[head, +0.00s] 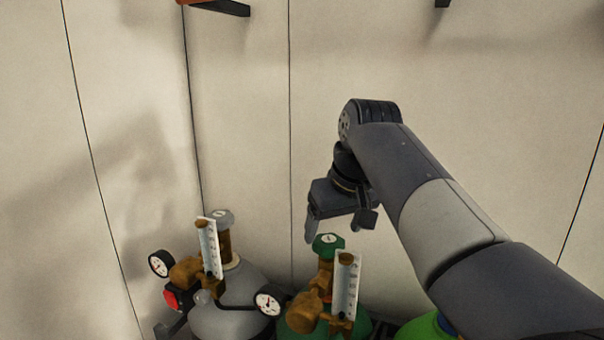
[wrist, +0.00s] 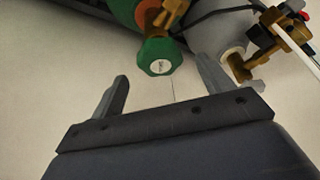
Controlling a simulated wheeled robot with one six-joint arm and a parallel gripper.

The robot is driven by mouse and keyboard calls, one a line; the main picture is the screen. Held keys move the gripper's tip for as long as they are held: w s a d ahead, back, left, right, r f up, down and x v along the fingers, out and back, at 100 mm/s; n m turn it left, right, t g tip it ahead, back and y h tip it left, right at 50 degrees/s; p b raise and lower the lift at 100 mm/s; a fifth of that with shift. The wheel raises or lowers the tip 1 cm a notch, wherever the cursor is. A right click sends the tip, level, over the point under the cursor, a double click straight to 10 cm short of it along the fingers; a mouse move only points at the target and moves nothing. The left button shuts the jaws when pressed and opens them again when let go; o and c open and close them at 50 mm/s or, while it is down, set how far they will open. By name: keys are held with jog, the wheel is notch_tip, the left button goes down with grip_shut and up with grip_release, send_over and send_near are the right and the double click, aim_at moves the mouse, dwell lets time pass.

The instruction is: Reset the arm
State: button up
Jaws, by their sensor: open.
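My gripper (head: 338,226) is at the end of my bent arm, in the middle of the head view, with its fingers pointing down. It is just above the green valve knob (head: 329,244) of the green gas cylinder. In the wrist view my gripper (wrist: 164,90) shows its two fingers spread apart with nothing between them. The green knob (wrist: 159,56) appears beyond the fingertips, apart from them as far as I can see.
A grey gas cylinder (head: 231,302) with gauges and a brass regulator (head: 186,272) stands left of the green cylinder (head: 297,328). A flow tube (head: 346,285) rises close below my gripper. Pale wall panels (head: 240,130) stand behind. Open space lies above and left of my arm.

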aim_at(331, 239)
jog(key=x, duration=0.3)
jog(key=shift+w+f, duration=0.15)
jog(key=shift+f, duration=0.1)
jog(key=n+g+y+p, duration=0.1)
jog(key=n+p, duration=0.1)
jog(key=n, duration=0.2)
jog(key=shift+w+d+n+p, duration=0.1)
jog(key=shift+n+p, duration=0.2)
jog(key=shift+p, duration=0.05)
jog(key=shift+w+f+n+g+y+p, duration=0.1)
jog(key=shift+n+g+y+p, duration=0.3)
jog(key=shift+n, duration=0.65)
jog(key=shift+w+f+n+g+y+p, duration=0.1)
jog(key=shift+n+g+y+p, duration=0.25)
jog(key=shift+n, duration=0.7)
jog(key=shift+s+r, duration=0.1)
